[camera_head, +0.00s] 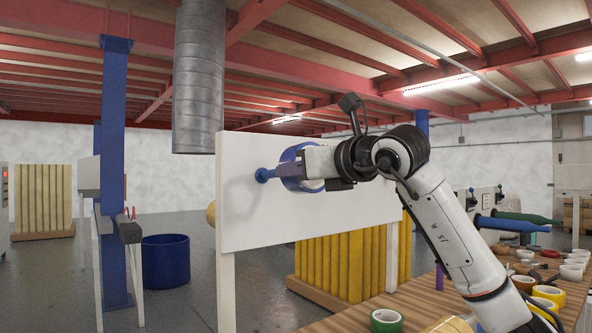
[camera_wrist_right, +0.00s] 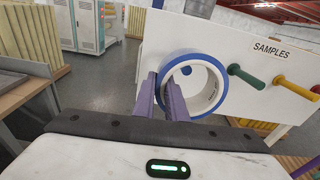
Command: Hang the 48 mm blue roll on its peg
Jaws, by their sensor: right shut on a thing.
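The blue roll (camera_head: 289,165), a blue ring with a white band, is held upright in front of the white board (camera_head: 240,225). My right gripper (camera_head: 312,166) is shut on its rim. In the right wrist view, the purple fingers (camera_wrist_right: 164,95) pinch the left side of the blue roll (camera_wrist_right: 211,104). The blue peg (camera_head: 265,175) stands out from the board at its left part, its shaft running toward the roll. In the wrist view, the blue peg (camera_wrist_right: 186,70) shows through the roll's hole. I cannot tell whether its tip is inside the hole. My left gripper is not in view.
A green peg (camera_wrist_right: 246,77) and a yellow peg (camera_wrist_right: 279,84) stand out from the board to the roll's right. A wooden table (camera_head: 390,302) with several tape rolls lies at lower right. A blue post (camera_head: 113,160) and blue bin (camera_head: 165,262) are left.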

